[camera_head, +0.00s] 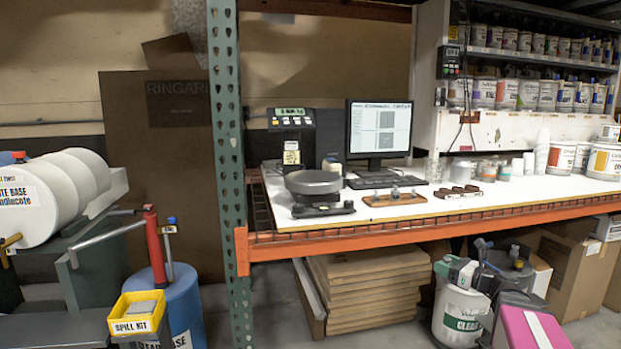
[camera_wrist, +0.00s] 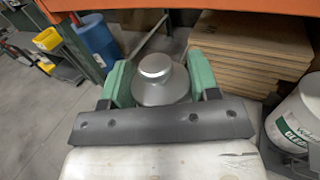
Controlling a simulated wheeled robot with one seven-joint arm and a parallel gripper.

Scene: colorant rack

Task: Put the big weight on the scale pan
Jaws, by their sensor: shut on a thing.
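The big weight (camera_wrist: 155,88) is a grey metal piece with a shiny round knob, seen in the wrist view. My gripper (camera_wrist: 158,85) is shut on it, with a green finger on each side. Its lower part is partly hidden by the dark crosspiece of my gripper. In the head view my gripper (camera_head: 462,271) is at the lower right, in front of the rack and below the tabletop; the weight is hard to make out there. The scale pan (camera_head: 313,183) is a round dark disc on the scale at the table's left. It looks empty.
The orange rack beam (camera_head: 400,231) and green post (camera_head: 228,160) edge the white table (camera_head: 440,206). A wooden tray (camera_head: 395,200) with small pieces lies right of the scale. The scale display (camera_head: 291,120) and monitor (camera_head: 379,130) stand behind. A white bucket (camera_head: 461,318) is below.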

